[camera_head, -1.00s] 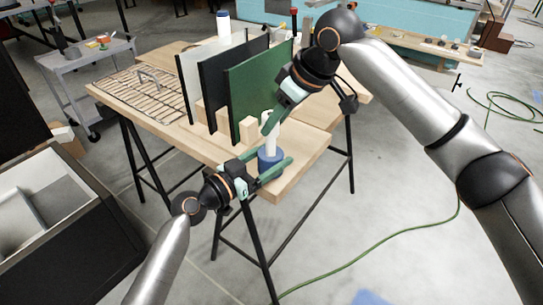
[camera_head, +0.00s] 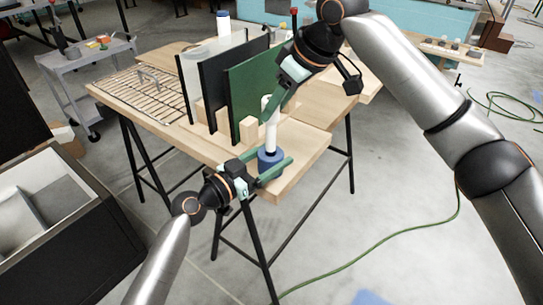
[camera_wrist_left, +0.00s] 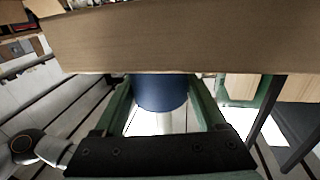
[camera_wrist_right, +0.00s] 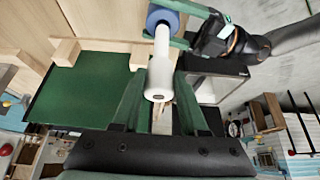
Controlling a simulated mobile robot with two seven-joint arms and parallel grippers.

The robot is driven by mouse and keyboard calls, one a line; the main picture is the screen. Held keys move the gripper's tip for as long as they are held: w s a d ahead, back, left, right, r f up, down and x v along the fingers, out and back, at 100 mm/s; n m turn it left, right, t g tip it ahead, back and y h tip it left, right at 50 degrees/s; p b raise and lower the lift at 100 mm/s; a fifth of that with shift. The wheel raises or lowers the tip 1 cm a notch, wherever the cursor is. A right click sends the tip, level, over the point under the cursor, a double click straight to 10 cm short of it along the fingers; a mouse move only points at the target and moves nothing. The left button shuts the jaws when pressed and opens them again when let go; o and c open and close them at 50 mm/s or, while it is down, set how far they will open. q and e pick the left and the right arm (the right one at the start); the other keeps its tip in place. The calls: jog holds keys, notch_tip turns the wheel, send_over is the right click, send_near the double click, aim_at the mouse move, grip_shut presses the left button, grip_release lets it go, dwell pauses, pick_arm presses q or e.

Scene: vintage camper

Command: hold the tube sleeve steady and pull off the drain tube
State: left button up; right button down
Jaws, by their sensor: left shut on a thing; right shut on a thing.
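The blue tube sleeve (camera_head: 264,162) sits at the near corner of the wooden table, with the white drain tube (camera_head: 270,138) standing upright from it. My left gripper (camera_head: 274,170) is shut around the sleeve from the side. The sleeve also shows between its fingers in the left wrist view (camera_wrist_left: 160,92). My right gripper (camera_head: 275,106) comes from above and is shut on the upper part of the tube. In the right wrist view the tube (camera_wrist_right: 160,65) runs from the sleeve (camera_wrist_right: 162,17) to between the fingers. The tube's lower end cannot be made out.
Upright green (camera_head: 250,88), black and pale panels stand in wooden blocks close behind the tube. A wire rack (camera_head: 140,95) lies on the table's left part. A grey cart (camera_head: 85,65) stands at the back left. A green hose lies on the floor.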

jog(key=shift+r, duration=0.9)
pick_arm(q)
jog(key=o, duration=1.4)
jog(key=shift+o, duration=0.2)
jog(key=v, duration=1.2)
